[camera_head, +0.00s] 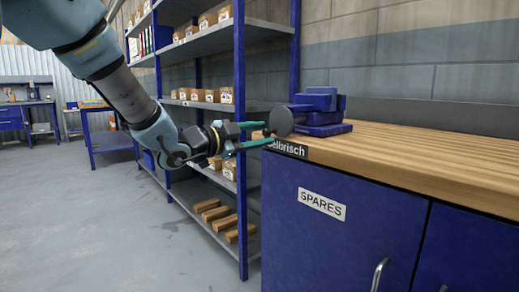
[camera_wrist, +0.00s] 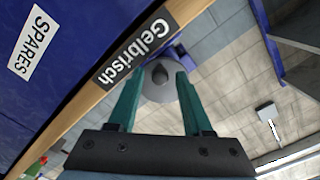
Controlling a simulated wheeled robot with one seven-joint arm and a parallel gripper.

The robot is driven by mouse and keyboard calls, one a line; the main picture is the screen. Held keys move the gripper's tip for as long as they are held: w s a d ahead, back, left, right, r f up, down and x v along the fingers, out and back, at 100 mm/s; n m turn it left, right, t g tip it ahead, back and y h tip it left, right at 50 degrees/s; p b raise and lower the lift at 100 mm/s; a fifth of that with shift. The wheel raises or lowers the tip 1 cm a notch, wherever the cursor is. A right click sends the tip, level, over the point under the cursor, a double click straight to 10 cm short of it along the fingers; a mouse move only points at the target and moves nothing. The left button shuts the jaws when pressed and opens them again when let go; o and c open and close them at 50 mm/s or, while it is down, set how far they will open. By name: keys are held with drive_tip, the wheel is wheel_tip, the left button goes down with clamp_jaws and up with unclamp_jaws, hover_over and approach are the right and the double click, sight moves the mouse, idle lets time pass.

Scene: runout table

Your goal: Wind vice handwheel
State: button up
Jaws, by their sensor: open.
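The blue vice (camera_head: 322,118) stands on the left end of the wooden bench top. Its handwheel (camera_head: 281,121), a dark grey disc, faces left towards my gripper (camera_head: 266,134). My gripper is open, with two teal fingers pointing at the wheel and their tips close to its near side. In the wrist view, the grey handwheel (camera_wrist: 158,93) with its dark hub shows between the fingertips (camera_wrist: 160,72). Nothing is held. I cannot tell whether a finger touches the wheel. The vice is mostly hidden behind the wheel in the wrist view.
The wooden bench top (camera_head: 430,155) is otherwise clear in view, above a blue cabinet (camera_head: 340,225) labelled SPARES. A blue shelf rack (camera_head: 240,150) with cardboard boxes stands behind my arm. A blue workbench (camera_head: 105,140) stands farther left. The grey floor at lower left is open.

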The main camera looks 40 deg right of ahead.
drive_tip(key=m+b, duration=0.1)
drive_tip(key=b, duration=0.1)
drive_tip(key=m+b, duration=0.1)
drive_tip(key=m, duration=0.1)
drive_tip(key=shift+f+b, duration=0.35)
drive_tip(key=shift+b, duration=0.05)
drive_tip(key=shift+r+m+b, duration=0.25)
drive_tip(key=shift+m+b, duration=0.05)
drive_tip(key=shift+m, duration=0.2)
drive_tip(key=m+b, duration=0.6)
drive_tip(key=b, duration=0.2)
drive_tip(key=shift+f+b, duration=0.2)
drive_tip(key=shift+b, duration=0.1)
drive_tip(key=shift+w+r+m, duration=0.1)
drive_tip(key=shift+r+m, duration=0.15)
drive_tip(key=shift+m, duration=0.25)
drive_tip(key=m+b, duration=0.1)
drive_tip(key=b, duration=0.1)
drive_tip(key=m+b, duration=0.1)
drive_tip(key=b, duration=0.1)
drive_tip(key=shift+f, duration=0.3)
drive_tip(key=shift+m+b, duration=0.7)
drive_tip(key=shift+b, duration=0.05)
drive_tip(key=shift+r+m+b, duration=0.3)
drive_tip(key=shift+r+m, duration=0.05)
drive_tip(key=shift+m, duration=0.25)
clamp_jaws()
